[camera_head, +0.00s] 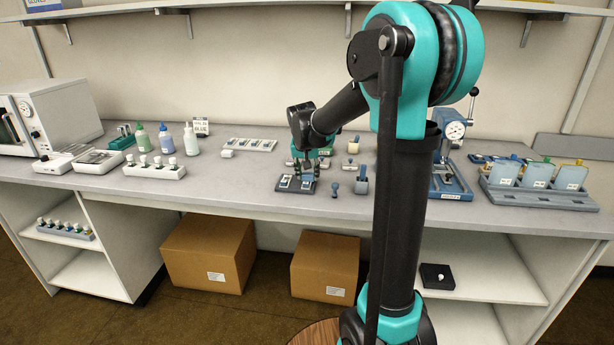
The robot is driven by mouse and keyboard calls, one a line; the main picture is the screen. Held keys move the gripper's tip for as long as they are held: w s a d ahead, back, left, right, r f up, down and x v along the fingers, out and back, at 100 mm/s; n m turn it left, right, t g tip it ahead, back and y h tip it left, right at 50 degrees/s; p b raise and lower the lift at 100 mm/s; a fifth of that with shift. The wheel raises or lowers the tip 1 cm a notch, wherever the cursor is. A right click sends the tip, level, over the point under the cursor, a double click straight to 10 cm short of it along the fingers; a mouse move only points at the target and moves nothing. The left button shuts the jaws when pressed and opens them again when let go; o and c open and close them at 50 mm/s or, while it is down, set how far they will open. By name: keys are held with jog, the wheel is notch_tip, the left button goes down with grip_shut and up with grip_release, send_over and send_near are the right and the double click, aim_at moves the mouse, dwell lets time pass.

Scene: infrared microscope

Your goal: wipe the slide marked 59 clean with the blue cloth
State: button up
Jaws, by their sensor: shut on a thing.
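My gripper (306,172) points down over the right part of a small dark tray (279,187) near the bench's front edge. It is shut on a small bluish thing, which looks like the blue cloth but is mostly hidden by the fingers. Pale slides (285,181) lie on the tray, one to the left of the gripper and one partly beneath it. Their marks are too small to read, so I cannot tell which is 59. I cannot tell whether the held thing touches a slide.
Just right of the gripper stand a small blue stamp-like piece (335,188) and a blue block (361,184). A white slide rack (249,145) lies behind left. A blue press-like stand (450,180) is at right. Bare bench (225,185) lies left of the tray.

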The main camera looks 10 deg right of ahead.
jog(key=shift+w, duration=0.1)
dwell(0.3)
jog(key=shift+s+a, duration=0.25)
jog(key=shift+s, duration=0.8)
jog(key=shift+w, duration=0.15)
jog(key=shift+w+d, duration=0.2)
jog(key=shift+w, duration=0.3)
jog(key=shift+w+d, duration=0.15)
jog(key=shift+w, duration=0.3)
jog(key=shift+s+a, duration=0.1)
jog(key=shift+s, duration=0.05)
jog(key=shift+s+a, duration=0.25)
jog(key=shift+s, duration=0.7)
jog(key=shift+w+d, duration=0.2)
jog(key=shift+w, duration=0.35)
jog(key=shift+w+d, duration=0.15)
jog(key=shift+w, duration=0.4)
